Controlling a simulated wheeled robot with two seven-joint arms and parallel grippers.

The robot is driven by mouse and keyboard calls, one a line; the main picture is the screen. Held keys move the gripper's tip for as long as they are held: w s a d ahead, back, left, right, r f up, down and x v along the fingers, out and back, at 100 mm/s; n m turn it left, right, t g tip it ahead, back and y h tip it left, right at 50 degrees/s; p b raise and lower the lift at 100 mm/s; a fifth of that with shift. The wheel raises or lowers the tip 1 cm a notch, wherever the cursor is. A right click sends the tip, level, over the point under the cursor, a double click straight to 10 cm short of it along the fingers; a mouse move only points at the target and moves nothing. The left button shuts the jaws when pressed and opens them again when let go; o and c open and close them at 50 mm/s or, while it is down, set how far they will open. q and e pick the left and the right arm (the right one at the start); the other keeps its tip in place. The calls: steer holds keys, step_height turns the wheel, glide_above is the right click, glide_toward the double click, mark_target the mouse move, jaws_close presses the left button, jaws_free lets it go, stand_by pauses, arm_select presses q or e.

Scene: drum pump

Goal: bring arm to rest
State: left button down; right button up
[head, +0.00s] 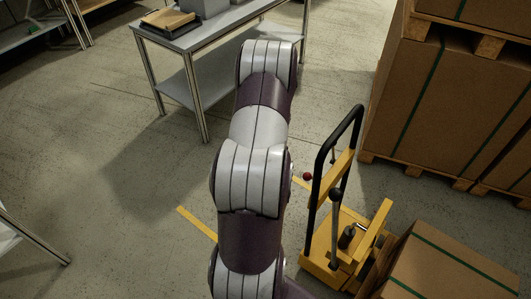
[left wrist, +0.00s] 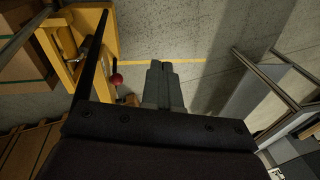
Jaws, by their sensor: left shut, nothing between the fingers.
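One of my arms rises through the middle of the head view, grey and dark purple; its gripper does not show there. My left gripper (left wrist: 161,66) shows in the left wrist view, with its fingers together and nothing between them. It points over bare concrete floor, near a yellow floor line. My right gripper is not in view.
A yellow pallet truck (head: 322,258) with a black handle and red knob (head: 308,176) stands right of the arm. Cartons (head: 438,100) on pallets stand behind it. A grey metal table (head: 190,45) stands at the back. Open floor (head: 130,170) lies to the left.

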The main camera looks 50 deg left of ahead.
arm_select(q)
steer(key=shift+s+a+r, duration=0.15)
steer(key=shift+s+r, duration=0.05)
steer(key=shift+r, duration=0.85)
